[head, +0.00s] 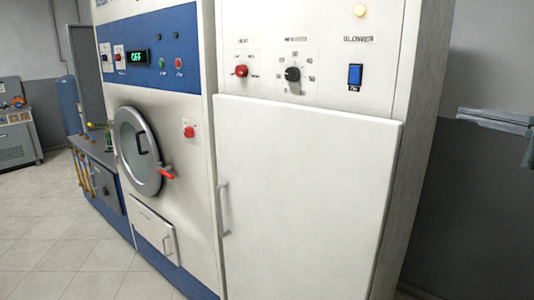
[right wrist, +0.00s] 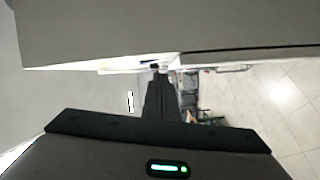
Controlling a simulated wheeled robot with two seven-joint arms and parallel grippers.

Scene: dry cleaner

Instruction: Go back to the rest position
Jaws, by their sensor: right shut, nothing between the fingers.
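My left gripper is in neither view. No object is held in what I see.
A white cabinet with a tall door (head: 305,190) stands close ahead. Left of it is a dry-cleaning machine with a round door (head: 137,150), a red handle and a display reading OFF. A workbench (head: 95,160) stands farther left. Tiled floor (head: 45,220) is clear at left.

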